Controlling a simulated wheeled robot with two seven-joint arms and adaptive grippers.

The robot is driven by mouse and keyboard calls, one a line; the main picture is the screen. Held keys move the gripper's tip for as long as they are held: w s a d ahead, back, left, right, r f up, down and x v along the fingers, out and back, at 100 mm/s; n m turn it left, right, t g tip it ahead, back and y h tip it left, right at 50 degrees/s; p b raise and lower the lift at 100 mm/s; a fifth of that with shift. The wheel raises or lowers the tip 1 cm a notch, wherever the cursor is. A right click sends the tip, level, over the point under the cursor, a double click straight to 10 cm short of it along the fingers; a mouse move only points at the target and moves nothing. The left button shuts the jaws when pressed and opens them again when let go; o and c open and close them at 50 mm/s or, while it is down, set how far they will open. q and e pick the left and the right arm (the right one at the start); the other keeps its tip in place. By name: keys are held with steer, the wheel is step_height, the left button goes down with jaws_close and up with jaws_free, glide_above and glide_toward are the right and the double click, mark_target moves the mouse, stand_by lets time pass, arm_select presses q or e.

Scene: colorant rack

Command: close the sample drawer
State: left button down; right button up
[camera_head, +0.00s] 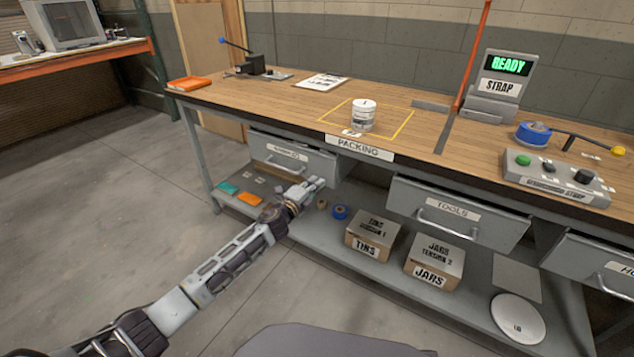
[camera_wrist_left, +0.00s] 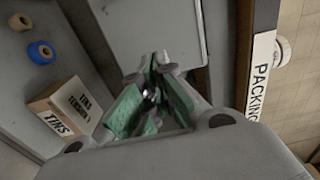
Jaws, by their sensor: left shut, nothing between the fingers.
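A grey drawer (camera_head: 283,150) with a bar handle hangs at the left under the bench top. Its small label is too blurred to read, so I cannot confirm it is the sample drawer. I cannot tell how far it stands out. My left gripper (camera_head: 319,184) is shut and empty at the lower right of this drawer's front, past the handle. In the left wrist view my gripper's green-padded fingers (camera_wrist_left: 155,90) lie over a grey panel (camera_wrist_left: 165,25), likely this drawer's front. Whether they touch it is unclear. My right gripper is not in view.
A tools drawer (camera_head: 457,231) and another drawer (camera_head: 590,265) are to the right. The lower shelf holds a tins box (camera_head: 372,240), a jars box (camera_head: 433,264), rolls and a white disc (camera_head: 517,318). A white jar (camera_head: 362,115) stands on the bench.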

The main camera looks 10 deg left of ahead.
arm_select(q)
steer(key=p+v, duration=0.1)
steer(key=v, duration=0.8)
steer(key=shift+p, duration=0.4)
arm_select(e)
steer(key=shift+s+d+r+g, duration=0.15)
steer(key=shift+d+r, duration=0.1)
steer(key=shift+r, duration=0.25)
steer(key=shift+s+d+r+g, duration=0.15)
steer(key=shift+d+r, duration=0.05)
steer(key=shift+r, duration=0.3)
arm_select(q)
steer(key=shift+r, duration=0.15)
steer(key=shift+w, duration=0.1)
